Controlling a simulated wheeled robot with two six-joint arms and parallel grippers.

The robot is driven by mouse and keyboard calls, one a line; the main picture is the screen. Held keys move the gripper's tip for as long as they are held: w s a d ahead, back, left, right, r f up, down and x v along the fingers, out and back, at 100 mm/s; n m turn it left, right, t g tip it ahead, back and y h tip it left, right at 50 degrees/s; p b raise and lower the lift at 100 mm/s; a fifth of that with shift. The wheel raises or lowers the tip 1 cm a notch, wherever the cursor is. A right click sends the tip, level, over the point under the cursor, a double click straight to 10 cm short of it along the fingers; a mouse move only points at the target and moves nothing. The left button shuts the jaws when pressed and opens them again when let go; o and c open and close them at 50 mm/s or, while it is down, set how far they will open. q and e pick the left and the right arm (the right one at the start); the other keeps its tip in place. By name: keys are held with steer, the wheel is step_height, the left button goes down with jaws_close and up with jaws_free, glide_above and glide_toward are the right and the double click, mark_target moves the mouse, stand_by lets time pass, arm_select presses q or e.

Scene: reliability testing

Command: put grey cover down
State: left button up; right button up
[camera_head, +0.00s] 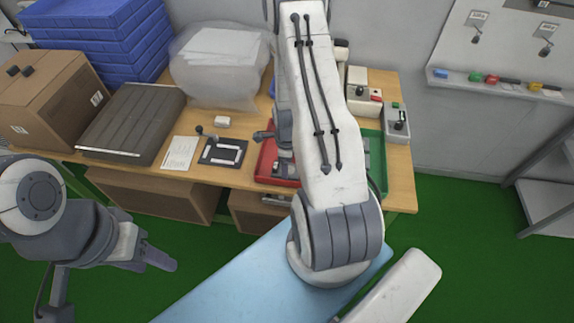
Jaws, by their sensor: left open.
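A dark grey ribbed slab, which looks like the grey cover (135,118), lies on the left part of the wooden table (398,178), beside a cardboard box. No gripper touches it. My left gripper (160,260) is open and empty, in front of the table and below its top, over the green floor. My right arm reaches across the middle of the view. Its gripper (268,137) is over the table near the red tray, partly hidden by the arm, and I cannot see its jaws clearly.
Blue crates (95,40) and the cardboard box (50,100) stand at the left. A clear bag (215,65) is at the back. A red tray (268,165), a green tray (376,155) and small devices (397,123) fill the right. Cardboard boxes (155,192) sit under the table.

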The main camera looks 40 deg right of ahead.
steer(key=shift+f, duration=0.2)
steer(key=o, duration=1.1)
steer(key=shift+r, duration=0.4)
step_height(320, 180, up, 12)
steer(key=shift+f+b, duration=0.15)
steer(key=shift+b, duration=0.6)
